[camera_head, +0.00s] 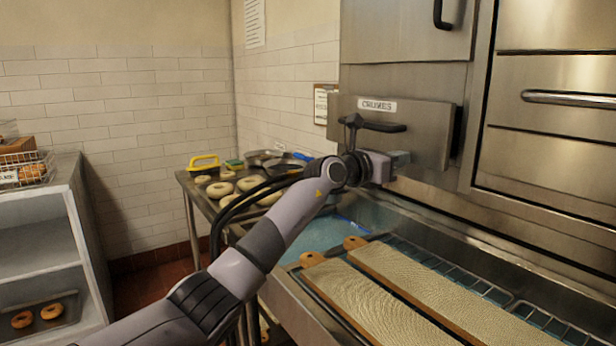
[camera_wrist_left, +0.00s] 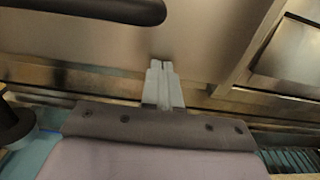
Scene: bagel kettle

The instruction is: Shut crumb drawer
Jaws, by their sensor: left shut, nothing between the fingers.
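The crumb drawer (camera_head: 430,134) is a steel front with a "CRUMBS" label (camera_head: 377,105) and a dark bar handle (camera_head: 384,126). Its front seems to stand out from the oven face; how far is hard to tell. My left gripper (camera_head: 404,158) is shut and empty, just below the handle at the drawer's lower part. In the left wrist view, the closed fingertips (camera_wrist_left: 160,64) point at the steel drawer front (camera_wrist_left: 205,45), with the handle (camera_wrist_left: 90,9) above and to the left. Whether they touch it I cannot tell. My right gripper is not in view.
Below the drawer is a blue-lined steel trough (camera_head: 330,232) with wire racks and two long boards (camera_head: 365,300). A table (camera_head: 190,185) with bagels, a pan and a yellow-handled tool stands behind my left arm. A grey shelf (camera_head: 40,215) is at the far left.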

